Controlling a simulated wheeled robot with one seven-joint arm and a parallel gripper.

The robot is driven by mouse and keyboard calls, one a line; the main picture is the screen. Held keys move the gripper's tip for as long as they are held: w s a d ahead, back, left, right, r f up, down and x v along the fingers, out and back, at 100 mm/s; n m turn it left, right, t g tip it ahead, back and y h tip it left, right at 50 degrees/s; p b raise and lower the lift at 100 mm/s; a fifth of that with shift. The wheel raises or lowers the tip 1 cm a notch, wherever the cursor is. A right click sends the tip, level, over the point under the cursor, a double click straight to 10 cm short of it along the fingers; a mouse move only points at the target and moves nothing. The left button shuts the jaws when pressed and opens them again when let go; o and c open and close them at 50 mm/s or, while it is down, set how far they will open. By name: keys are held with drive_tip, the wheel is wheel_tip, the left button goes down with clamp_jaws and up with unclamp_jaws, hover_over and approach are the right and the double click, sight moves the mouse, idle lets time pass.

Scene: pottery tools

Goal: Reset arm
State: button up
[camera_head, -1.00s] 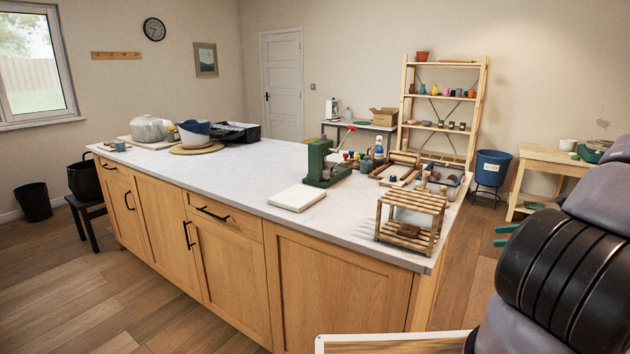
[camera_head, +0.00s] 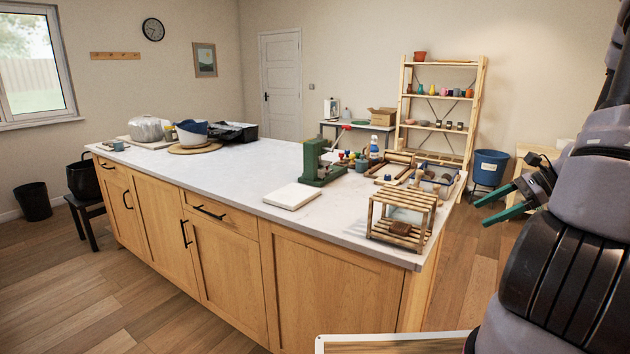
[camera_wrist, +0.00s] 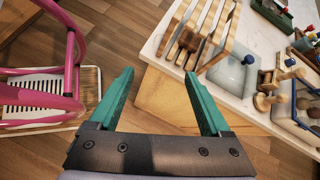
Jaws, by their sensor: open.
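My gripper (camera_head: 500,203) shows at the right of the head view, with two green fingers apart and nothing between them. It is in the air to the right of the island's right end. In the wrist view, my gripper (camera_wrist: 160,100) is open over the wooden floor and the corner of the island counter (camera_wrist: 262,120). A wooden slatted rack (camera_wrist: 195,38) lies just beyond the right finger in that view. My arm fills the right side of the head view.
The island (camera_head: 245,172) carries the slatted rack (camera_head: 402,213), a white slab (camera_head: 292,196) and a green press (camera_head: 312,162). A blue bin (camera_head: 490,167) stands behind my gripper. In the wrist view, a pink frame (camera_wrist: 72,45) is close at left.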

drive_tip(key=s+a+r+n+t+h, duration=0.1)
drive_tip(key=s+a+r+n, duration=0.3)
drive_tip(key=r, duration=0.4)
drive_tip(key=s+a+r+n+t+h, duration=0.1)
drive_tip(key=s+a+r+n+h, duration=0.3)
drive_tip(key=a+r, duration=0.4)
drive_tip(key=s+a+r+n+t+h, duration=0.1)
drive_tip(key=s+a+r+n+h, duration=0.1)
drive_tip(key=s+a+r+n, duration=0.3)
drive_tip(key=shift+s+a+r+n+t+h, duration=0.15)
drive_tip(key=shift+a+r+n+t+h, duration=0.3)
drive_tip(key=shift+r+n, duration=0.9)
drive_tip(key=shift+a+r+m, duration=0.1)
drive_tip(key=shift+r+m, duration=0.15)
